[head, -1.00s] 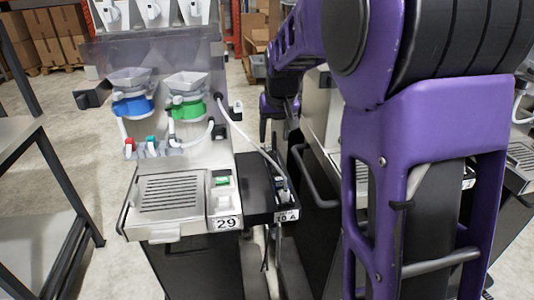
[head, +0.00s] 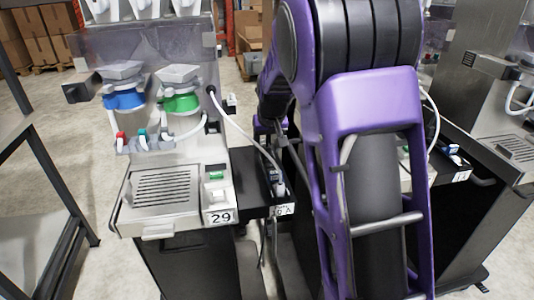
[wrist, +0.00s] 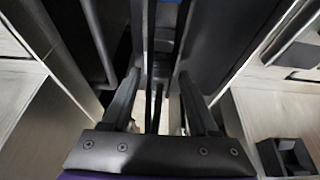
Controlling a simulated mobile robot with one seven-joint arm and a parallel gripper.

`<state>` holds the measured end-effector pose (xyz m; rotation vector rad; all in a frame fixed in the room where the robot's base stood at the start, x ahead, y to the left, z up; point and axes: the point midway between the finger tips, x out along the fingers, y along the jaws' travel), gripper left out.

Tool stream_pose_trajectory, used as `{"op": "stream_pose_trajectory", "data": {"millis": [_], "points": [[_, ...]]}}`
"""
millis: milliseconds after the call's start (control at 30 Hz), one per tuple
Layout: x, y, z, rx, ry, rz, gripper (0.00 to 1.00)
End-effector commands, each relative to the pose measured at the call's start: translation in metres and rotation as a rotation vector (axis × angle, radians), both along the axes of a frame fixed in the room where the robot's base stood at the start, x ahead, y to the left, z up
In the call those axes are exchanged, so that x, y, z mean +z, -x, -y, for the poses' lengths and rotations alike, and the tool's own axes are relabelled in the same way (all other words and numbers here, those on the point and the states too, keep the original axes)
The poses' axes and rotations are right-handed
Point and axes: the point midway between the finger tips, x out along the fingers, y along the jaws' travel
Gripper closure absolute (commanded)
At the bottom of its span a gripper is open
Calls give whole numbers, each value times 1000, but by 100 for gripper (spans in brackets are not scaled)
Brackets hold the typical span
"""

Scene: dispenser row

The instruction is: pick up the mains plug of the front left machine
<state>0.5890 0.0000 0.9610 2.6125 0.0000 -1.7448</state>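The front left machine (head: 160,190) carries the number 29 and has a blue and a green dispenser head. Its white cable (head: 240,130) runs down from its right side to the mains plug (head: 280,189), a small pale plug at a dark socket on a black side shelf (head: 240,200) marked "10 A". My gripper's fingers (wrist: 159,76) stand apart and empty in the wrist view, pointing into a narrow dark gap between machine sides. The plug cannot be made out there. In the head view, my purple arm stands right of the plug and hides the fingertips.
Another machine (head: 510,150) with its own drip tray stands at the right, with a dark side shelf (head: 450,165) beside it. A metal rack (head: 50,200) is at the left. Boxes (head: 40,35) stand far behind. The gap between machines is narrow.

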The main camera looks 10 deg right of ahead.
Motion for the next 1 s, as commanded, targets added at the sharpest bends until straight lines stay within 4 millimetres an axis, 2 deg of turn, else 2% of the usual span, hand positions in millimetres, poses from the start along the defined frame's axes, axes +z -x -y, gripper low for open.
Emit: {"op": "stream_pose_trajectory", "data": {"millis": [33, 333, 767, 867, 1000], "points": [[0, 0, 0, 0, 0, 0, 47], [0, 0, 0, 0, 0, 0, 100], [2, 0, 0, 0, 0, 1, 100], [10, 0, 0, 0, 0, 3, 100], [36, -1, 0, 0, -1, 5, 100]]}}
